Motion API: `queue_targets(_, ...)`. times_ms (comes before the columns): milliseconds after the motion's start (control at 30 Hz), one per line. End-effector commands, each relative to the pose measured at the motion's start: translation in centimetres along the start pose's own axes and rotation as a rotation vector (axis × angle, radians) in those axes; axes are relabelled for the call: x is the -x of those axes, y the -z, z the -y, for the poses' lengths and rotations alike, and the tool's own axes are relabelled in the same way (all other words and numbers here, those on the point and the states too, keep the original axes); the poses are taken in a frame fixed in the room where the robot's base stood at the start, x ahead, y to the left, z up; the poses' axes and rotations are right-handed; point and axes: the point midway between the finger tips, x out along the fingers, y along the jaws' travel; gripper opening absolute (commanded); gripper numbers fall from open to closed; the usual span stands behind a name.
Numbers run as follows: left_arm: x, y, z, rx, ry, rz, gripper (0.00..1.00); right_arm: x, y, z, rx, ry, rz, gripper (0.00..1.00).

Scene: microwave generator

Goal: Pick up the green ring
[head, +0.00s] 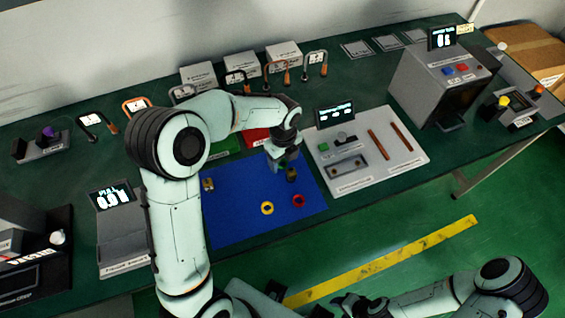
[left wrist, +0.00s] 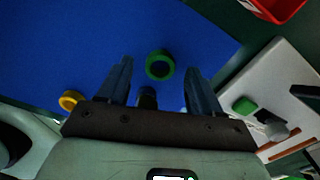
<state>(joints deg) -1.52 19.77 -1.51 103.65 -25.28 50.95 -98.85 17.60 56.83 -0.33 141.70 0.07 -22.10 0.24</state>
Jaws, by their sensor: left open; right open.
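The green ring (left wrist: 160,65) lies on the blue mat (left wrist: 90,35) in the left wrist view, ahead of and between my two open fingers. My left gripper (left wrist: 158,80) is open, with nothing held between the fingertips. In the head view my left gripper (head: 288,166) hangs over the blue mat (head: 235,222), pointing down. The green ring is not clear there, being at or behind the fingers. A yellow ring (head: 267,208) and a red ring (head: 298,200) lie nearer the front edge. My right gripper (head: 355,303) is open, low and off the table.
A white panel (head: 405,160) with copper rods stands right of the mat. A red tray (head: 256,136) and a green tray (head: 228,148) sit behind the mat. A grey scale (head: 122,240) is at left. The yellow ring (left wrist: 69,99) also shows left of my fingers.

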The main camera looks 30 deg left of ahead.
Motion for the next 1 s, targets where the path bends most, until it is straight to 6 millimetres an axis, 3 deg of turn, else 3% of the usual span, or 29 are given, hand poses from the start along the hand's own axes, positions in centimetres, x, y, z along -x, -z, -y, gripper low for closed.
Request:
queue_targets(300, -0.6, 0.0, 0.0, 0.0, 0.001, 0.0, 0.61, -0.1, 0.0, 0.0, 0.0, 0.0, 0.0, 0.53)
queue_targets(467, -0.6, 0.0, 0.0, 0.0, 0.001, 0.0, 0.09, -0.1, 0.0, 0.0, 0.0, 0.0, 0.0, 0.53)
queue_targets(500, -0.6, 0.0, 0.0, 0.0, 0.001, 0.0, 0.06, -0.1, 0.0, 0.0, 0.0, 0.0, 0.0, 0.53)
queue_targets(833, -0.4, 0.0, 0.0, 0.0, 0.002, 0.0, 0.06, 0.0, 0.0, 0.0, 0.0, 0.0, 0.0, 0.53)
queue_targets(1000, 1.3, -0.1, 0.1, 0.001, 0.006, 0.002, 0.06, 0.2, 0.1, 0.1, 0.0, 0.0, -0.001, 0.53)
